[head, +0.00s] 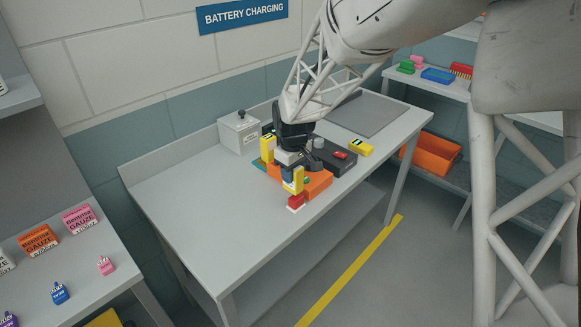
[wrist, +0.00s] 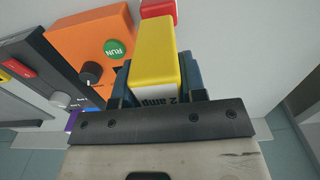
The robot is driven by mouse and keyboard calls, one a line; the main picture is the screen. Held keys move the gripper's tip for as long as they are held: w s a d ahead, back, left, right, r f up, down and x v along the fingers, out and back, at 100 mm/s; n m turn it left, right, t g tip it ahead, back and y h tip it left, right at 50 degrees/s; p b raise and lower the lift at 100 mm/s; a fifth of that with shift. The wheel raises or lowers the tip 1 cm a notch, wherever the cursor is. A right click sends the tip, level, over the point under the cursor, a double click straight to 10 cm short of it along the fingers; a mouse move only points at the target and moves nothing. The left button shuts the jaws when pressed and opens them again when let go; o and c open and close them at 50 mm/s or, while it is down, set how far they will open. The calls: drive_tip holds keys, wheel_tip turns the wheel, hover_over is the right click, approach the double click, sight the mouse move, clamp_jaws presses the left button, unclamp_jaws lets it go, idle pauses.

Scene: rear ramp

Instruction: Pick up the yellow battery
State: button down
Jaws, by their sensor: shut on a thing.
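My gripper (head: 290,174) is shut on a yellow battery (head: 294,185) over the bench's front part, beside the orange box (head: 318,184). In the wrist view the yellow battery (wrist: 155,50) sits between the two dark blue fingers of my gripper (wrist: 158,82). Its white label with black print is partly hidden by the gripper. A red block with a white base (head: 296,203) shows just below the held battery in the head view. I cannot tell if they touch. Two more yellow pieces are on the bench, one upright left of the gripper (head: 267,147) and one lying at right (head: 361,147).
The orange box has a green RUN button (wrist: 114,48) and a black knob (wrist: 90,73). A dark grey unit (head: 333,157) with a red switch stands behind it. A light grey box (head: 239,131) is at the back. The bench's left part (head: 190,200) is clear.

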drive_tip(key=shift+s+d, duration=0.1)
drive_tip(key=shift+s, duration=0.3)
idle(0.5)
